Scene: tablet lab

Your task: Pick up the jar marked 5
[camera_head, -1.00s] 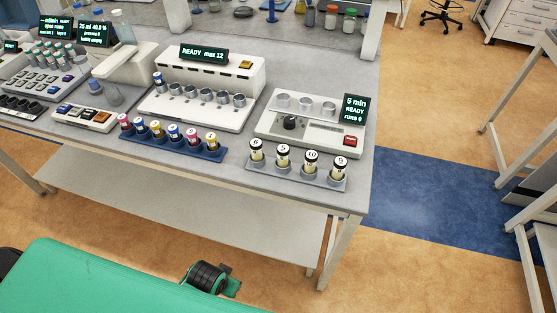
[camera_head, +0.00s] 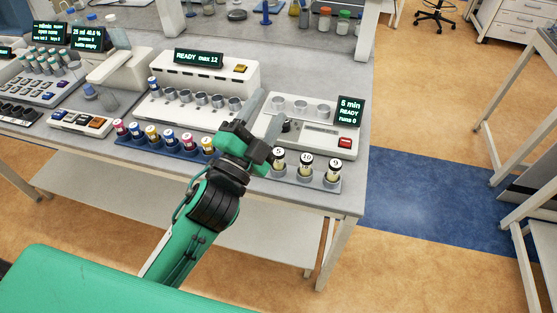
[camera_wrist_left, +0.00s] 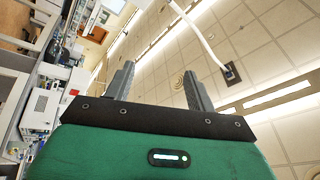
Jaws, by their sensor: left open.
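The jar marked 5 (camera_head: 278,160) stands upright in a grey-blue rack (camera_head: 303,180) near the table's front edge, with a white numbered lid. To its right in the same rack stand the jar marked 10 (camera_head: 306,164) and the jar marked 9 (camera_head: 334,168). The jar marked 6 is hidden behind my left gripper. My left gripper (camera_head: 264,112) is open and empty, its fingers pointing up and away, just left of the jar marked 5. In the left wrist view its two fingers (camera_wrist_left: 159,88) are apart with nothing between them. My right gripper is not in view.
A white device with a dial and "5 min READY" display (camera_head: 350,112) stands behind the rack. A blue rack (camera_head: 165,151) of coloured-lid jars is to the left. A white device (camera_head: 205,78) reading "READY max 12" is behind it.

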